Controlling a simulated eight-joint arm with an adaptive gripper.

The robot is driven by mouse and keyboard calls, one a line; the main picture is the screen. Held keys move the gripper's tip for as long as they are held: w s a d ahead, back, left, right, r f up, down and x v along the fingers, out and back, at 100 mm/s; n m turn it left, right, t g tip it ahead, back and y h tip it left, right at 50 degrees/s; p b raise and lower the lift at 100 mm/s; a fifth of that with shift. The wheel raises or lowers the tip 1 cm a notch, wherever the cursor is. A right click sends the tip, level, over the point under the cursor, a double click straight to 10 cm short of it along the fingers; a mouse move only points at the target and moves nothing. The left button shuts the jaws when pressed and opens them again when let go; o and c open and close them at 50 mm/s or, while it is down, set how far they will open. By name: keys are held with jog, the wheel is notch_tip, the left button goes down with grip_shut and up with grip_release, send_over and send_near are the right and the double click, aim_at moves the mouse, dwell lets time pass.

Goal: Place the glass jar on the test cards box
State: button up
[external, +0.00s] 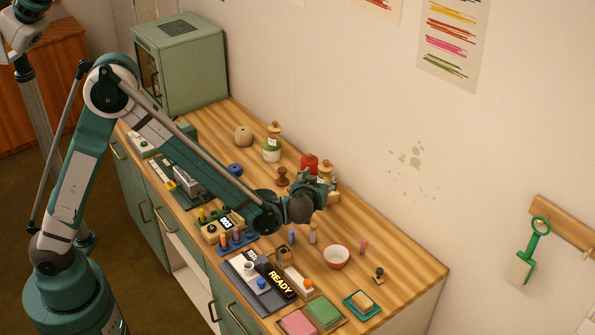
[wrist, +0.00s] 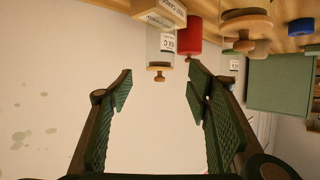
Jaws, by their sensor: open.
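The glass jar (wrist: 160,46), clear with a white label and a wooden knobbed lid, shows upside down in the wrist view. Its base meets the top edge of the test cards box (wrist: 158,12), a pale box with a lettered face. It looks to stand on the box, though I cannot see the contact fully. My gripper (wrist: 162,78) is open, with the jar's lid in line with the gap between its fingers and the jar beyond their tips. In the external view my gripper (external: 308,200) partly covers the jar (external: 325,172) and the box (external: 333,198).
A red jar (external: 309,165) stands close beside the glass jar. The wall (external: 380,100) rises behind the table. The table's right end (external: 410,275) is mostly clear.

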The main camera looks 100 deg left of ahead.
jog(key=s+d+r+m+t+h, duration=0.1)
jog(key=s+d+r+m+h, duration=0.2)
jog(key=d, duration=0.5)
jog(key=s+d+r+m+t+h, duration=0.15)
jog(key=s+d+r, duration=0.25)
jog(key=d, duration=0.5)
jog(key=s+d+r+m+t+h, duration=0.15)
jog(key=s+d+r+m, duration=0.25)
jog(key=d, duration=0.4)
jog(key=s+d+m+t+h, duration=0.1)
jog(key=s+d+m+h, duration=0.2)
jog(key=s+d, duration=0.7)
jog(key=s+d+m+h, duration=0.4)
jog(key=s+d, duration=0.7)
jog(key=d, duration=0.5)
jog(key=shift+s+f+m+t+h, duration=0.2)
jog(key=shift+f+m+t+h, duration=0.15)
jog(key=shift+m, duration=0.3)
